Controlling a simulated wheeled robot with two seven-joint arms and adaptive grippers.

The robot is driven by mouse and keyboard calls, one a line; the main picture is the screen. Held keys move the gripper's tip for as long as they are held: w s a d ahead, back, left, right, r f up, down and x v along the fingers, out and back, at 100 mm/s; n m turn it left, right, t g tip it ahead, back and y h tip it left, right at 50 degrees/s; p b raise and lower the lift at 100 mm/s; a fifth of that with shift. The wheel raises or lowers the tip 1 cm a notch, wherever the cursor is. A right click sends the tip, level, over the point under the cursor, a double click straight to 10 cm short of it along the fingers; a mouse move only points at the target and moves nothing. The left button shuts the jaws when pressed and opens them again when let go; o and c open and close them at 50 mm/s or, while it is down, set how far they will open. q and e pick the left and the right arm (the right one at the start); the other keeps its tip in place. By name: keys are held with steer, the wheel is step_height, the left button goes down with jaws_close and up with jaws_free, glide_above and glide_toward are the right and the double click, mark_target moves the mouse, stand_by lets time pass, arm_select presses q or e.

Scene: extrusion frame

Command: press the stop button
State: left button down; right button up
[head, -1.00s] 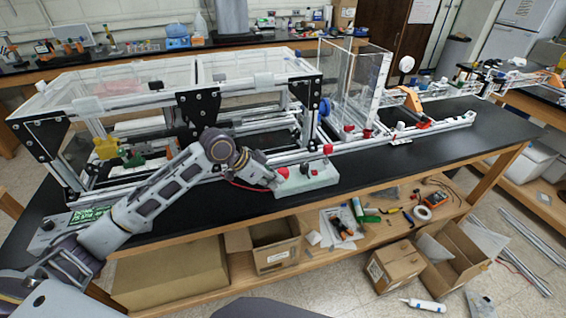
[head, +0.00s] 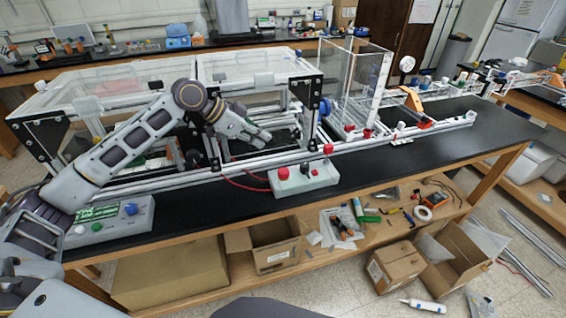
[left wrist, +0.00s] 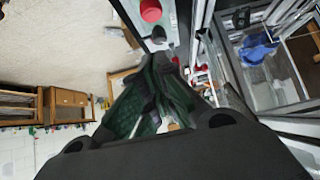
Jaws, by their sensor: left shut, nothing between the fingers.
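A pale control box (head: 318,184) sits on the front edge of the black bench in the head view. The red button also shows at the top of the left wrist view (left wrist: 151,10). My left gripper (head: 266,139) is shut and empty. In the head view it appears above and slightly left of the red button, over the extrusion frame, apart from the button. My right gripper is in neither view.
The extrusion frame (head: 316,100) with black corner plates stands behind. A red cable runs along the bench to the pale box.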

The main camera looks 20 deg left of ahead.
arm_select(q)
steer(key=shift+d+f, duration=0.1)
stand_by(0.3)
steer(key=p, duration=0.1)
glide_above(283, 171)
step_height(283, 171, down, 6)
steer(key=shift+s+f, duration=0.1)
steer(key=shift+f, duration=0.1)
step_height(283, 171, down, 3)
steer(key=shift+r, duration=0.1)
steer(key=shift+f, duration=0.9)
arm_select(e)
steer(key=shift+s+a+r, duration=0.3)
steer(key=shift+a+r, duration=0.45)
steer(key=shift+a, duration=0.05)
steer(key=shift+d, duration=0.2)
